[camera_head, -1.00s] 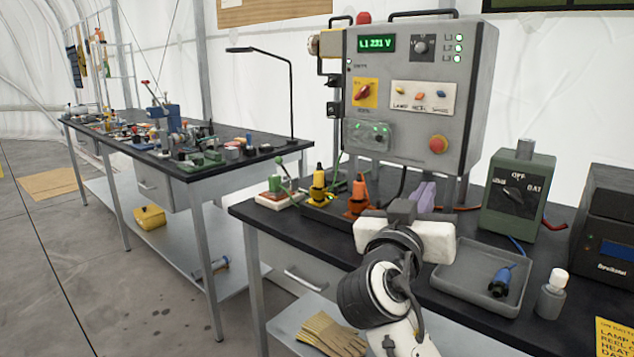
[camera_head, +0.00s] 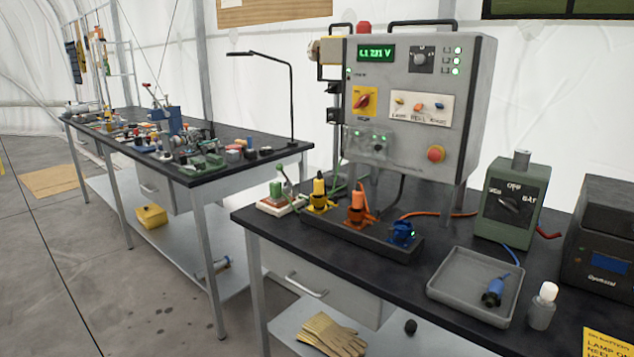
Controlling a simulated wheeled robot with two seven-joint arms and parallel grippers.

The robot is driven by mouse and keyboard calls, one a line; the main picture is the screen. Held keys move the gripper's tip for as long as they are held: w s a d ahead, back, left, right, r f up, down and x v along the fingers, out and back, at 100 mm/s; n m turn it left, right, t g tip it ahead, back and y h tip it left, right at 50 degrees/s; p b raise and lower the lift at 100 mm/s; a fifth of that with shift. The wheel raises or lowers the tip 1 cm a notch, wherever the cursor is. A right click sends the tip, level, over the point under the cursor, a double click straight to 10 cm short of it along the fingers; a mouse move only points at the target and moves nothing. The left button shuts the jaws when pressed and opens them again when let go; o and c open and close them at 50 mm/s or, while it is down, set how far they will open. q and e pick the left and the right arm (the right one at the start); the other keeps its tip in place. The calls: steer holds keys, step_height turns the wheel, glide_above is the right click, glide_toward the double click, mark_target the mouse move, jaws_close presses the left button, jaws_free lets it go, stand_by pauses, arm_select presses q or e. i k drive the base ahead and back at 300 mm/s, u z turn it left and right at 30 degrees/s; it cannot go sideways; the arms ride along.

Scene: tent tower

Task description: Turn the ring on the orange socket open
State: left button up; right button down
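The orange socket (camera_head: 358,217) sits in the middle of a dark socket strip (camera_head: 378,241) on the near black bench. An orange plug (camera_head: 358,199) stands upright in it, and an orange cable (camera_head: 440,213) shows to its right, running along the bench. The ring on the orange socket is too small for me to tell its position. To its left is a yellow socket (camera_head: 321,203) with a yellow plug in it. To its right is a blue socket (camera_head: 402,234) with no plug in it. Neither of my grippers is in view.
A grey power panel (camera_head: 420,95) stands behind the strip. A grey tray (camera_head: 455,283) holds a blue plug (camera_head: 493,292). A white-capped bottle (camera_head: 542,306) and a green box (camera_head: 512,203) are at the right. The space in front of the strip is clear.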

mark_target(355, 216)
steer(key=u, duration=1.75)
steer(key=i, duration=1.2)
steer(key=z, duration=2.1)
